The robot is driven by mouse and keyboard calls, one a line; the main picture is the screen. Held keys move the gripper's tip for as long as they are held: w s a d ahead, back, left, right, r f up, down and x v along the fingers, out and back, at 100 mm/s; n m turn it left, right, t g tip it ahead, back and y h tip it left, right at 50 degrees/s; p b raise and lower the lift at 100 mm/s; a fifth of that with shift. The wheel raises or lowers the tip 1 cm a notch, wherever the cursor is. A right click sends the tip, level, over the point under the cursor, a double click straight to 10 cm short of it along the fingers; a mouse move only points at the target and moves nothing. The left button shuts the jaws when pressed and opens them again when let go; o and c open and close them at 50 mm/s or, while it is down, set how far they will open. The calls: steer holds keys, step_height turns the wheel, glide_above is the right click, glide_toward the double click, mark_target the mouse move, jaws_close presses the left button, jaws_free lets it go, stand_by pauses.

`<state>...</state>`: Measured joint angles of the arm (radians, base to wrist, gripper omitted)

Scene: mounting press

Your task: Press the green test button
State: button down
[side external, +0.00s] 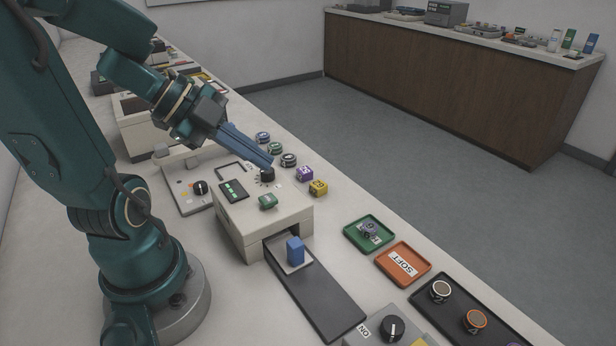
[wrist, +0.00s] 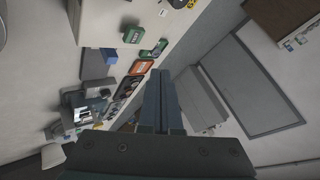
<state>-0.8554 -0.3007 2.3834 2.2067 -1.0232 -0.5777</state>
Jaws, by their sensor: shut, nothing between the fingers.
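The green test button (side external: 268,201) sits on top of the beige press (side external: 236,236), near its front edge. It also shows in the wrist view (wrist: 133,34), with a pale label on it. My gripper (side external: 270,163) is shut and empty, its blue-grey fingers slanting down to the right. In the side view the fingertips appear just behind the button, close to a black knob (side external: 267,175); whether they touch the knob I cannot tell. They are apart from the button. In the wrist view the gripper (wrist: 160,72) points away from the button, which lies left of the fingertips.
A blue block (side external: 295,249) stands on a plate at the press opening, above a dark slide (side external: 318,293). A green tray (side external: 369,232) and an orange tray (side external: 403,263) lie to the right.

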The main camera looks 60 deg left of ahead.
mark_target(260, 198)
steer(key=shift+f, duration=2.15)
steer(key=shift+f, duration=0.15)
steer(key=shift+f, duration=0.25)
steer(key=shift+f, duration=0.5)
stand_by(0.9)
steer(key=shift+r, duration=0.95)
steer(key=shift+r, duration=2.5)
